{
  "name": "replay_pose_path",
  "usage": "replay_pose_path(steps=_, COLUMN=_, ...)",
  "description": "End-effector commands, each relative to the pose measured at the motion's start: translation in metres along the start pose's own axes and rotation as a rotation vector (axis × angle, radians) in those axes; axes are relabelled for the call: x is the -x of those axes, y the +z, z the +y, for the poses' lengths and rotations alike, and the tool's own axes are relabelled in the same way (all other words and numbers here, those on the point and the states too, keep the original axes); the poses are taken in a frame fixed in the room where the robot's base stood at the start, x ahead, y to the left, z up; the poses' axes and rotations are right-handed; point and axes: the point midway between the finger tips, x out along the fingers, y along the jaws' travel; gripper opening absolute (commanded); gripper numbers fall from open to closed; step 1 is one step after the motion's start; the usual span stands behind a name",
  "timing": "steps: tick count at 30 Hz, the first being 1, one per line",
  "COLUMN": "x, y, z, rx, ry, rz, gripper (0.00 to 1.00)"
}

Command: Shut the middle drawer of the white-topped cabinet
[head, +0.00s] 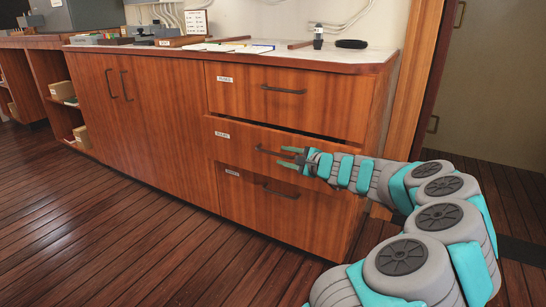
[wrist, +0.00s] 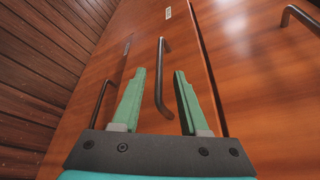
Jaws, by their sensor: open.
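The white-topped cabinet (head: 225,52) has a stack of three wooden drawers on its right side. The middle drawer (head: 238,145) stands slightly out, with a dark gap along its top edge. Its front (wrist: 145,65) fills the centre of the wrist view. Its dark bar handle (wrist: 163,85) lies between my fingers in that picture; I cannot tell whether they touch it. My gripper (head: 290,158) is open in front of this drawer and hides part of it and its handle. In the wrist view both green fingers of my gripper (wrist: 158,85) are apart.
The top drawer (head: 240,90) and bottom drawer (head: 245,200) look shut. A double-door cupboard (head: 150,100) is to their left. Papers (head: 215,47), a small bottle (head: 318,37) and a dark object (head: 351,44) lie on the top. The wooden floor (head: 100,210) in front is clear.

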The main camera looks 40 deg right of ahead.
Motion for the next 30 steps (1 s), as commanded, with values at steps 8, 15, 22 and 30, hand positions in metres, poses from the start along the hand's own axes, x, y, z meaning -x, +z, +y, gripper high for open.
replay_pose_path(steps=8, x=-0.039, y=0.000, z=0.001, rx=0.004, ry=0.002, rz=0.000, gripper=0.43)
replay_pose_path(steps=15, x=-0.055, y=0.001, z=0.001, rx=0.004, ry=0.002, rz=-0.002, gripper=0.43)
replay_pose_path(steps=22, x=-0.057, y=0.001, z=0.000, rx=0.005, ry=0.002, rz=-0.001, gripper=0.43)
replay_pose_path(steps=30, x=-0.057, y=0.001, z=0.000, rx=0.005, ry=0.002, rz=-0.001, gripper=0.22)
